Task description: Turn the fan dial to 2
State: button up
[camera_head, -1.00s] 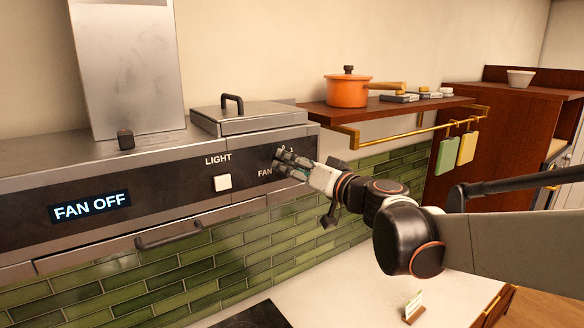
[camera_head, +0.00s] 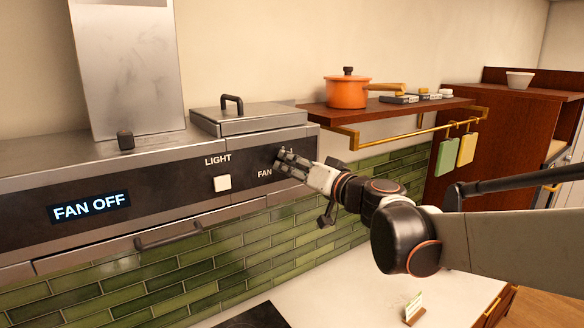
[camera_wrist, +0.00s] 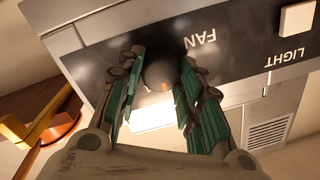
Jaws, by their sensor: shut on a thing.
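In the head view my gripper (camera_head: 281,161) covers the dial on the hood's black front panel, right of the FAN label (camera_head: 264,173). In the wrist view the two green-padded fingers of my gripper (camera_wrist: 158,85) stand on either side of the dial, shut on it. The display (camera_head: 90,207) on the panel reads FAN OFF. The numbers around the dial are mostly hidden by the fingers.
A white LIGHT button (camera_head: 222,183) sits left of the dial. A bar handle (camera_head: 168,236) hangs below the panel. A wooden shelf (camera_head: 390,112) with an orange pot (camera_head: 347,92) and a brass rail (camera_head: 420,129) lies to the right, behind my arm.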

jog(key=m+b, duration=0.2)
jog(key=m, duration=0.1)
jog(key=shift+f+m, duration=0.15)
jog(key=shift+m, duration=0.15)
jog(key=m+b, duration=0.1)
jog(key=m, duration=0.3)
jog(key=shift+m+t+b, duration=0.3)
jog(key=shift+m+b, duration=0.1)
jog(key=shift+f+m+t+b, duration=0.15)
jog(key=shift+m+b, duration=0.4)
jog(key=shift+m, duration=1.8)
jog(key=shift+r+m+t+b, duration=0.1)
jog(key=shift+m+t+b, duration=0.3)
jog(key=shift+m, duration=1.95)
jog(key=o, duration=1.1)
jog(key=shift+c, duration=0.2)
